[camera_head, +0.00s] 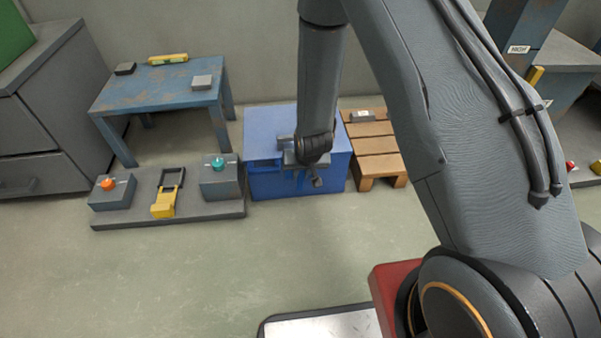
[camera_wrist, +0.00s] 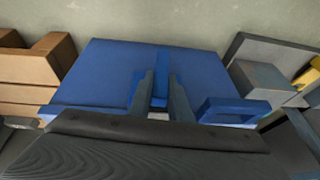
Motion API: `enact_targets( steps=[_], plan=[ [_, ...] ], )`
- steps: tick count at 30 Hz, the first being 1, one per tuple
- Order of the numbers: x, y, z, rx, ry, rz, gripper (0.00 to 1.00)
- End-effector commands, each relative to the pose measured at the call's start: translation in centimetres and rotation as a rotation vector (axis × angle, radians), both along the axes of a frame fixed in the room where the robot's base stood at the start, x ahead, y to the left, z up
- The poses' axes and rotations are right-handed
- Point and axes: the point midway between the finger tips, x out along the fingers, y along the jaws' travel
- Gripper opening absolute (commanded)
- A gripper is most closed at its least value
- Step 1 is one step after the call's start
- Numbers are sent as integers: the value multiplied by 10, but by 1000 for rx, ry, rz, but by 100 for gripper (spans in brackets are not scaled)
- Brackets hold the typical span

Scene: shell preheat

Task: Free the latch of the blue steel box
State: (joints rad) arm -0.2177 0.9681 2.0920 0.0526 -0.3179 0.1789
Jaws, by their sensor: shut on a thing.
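The blue steel box (camera_head: 268,125) stands on the floor near the back wall, its top and front partly hidden by my arm. My gripper (camera_head: 303,178) is at the front of the box. In the wrist view my gripper's fingers (camera_wrist: 160,88) are close together, with a narrow blue part (camera_wrist: 162,62) in line between them. It looks like the latch, but the contact itself is hidden.
A wooden pallet (camera_head: 372,140) stands close to the right of the box. A worn blue table (camera_head: 150,95) stands behind. The floor in front is clear.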

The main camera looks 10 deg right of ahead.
Motion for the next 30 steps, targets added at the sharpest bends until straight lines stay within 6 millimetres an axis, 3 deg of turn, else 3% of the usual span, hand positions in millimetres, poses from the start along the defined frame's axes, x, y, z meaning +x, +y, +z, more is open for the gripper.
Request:
enact_targets(
  steps=[20, 30],
  plan=[
    [-2, -10, -1, 280, 3, -3, 0],
    [-2, -16, -5, 521, 3, -7, 0]
  ],
)
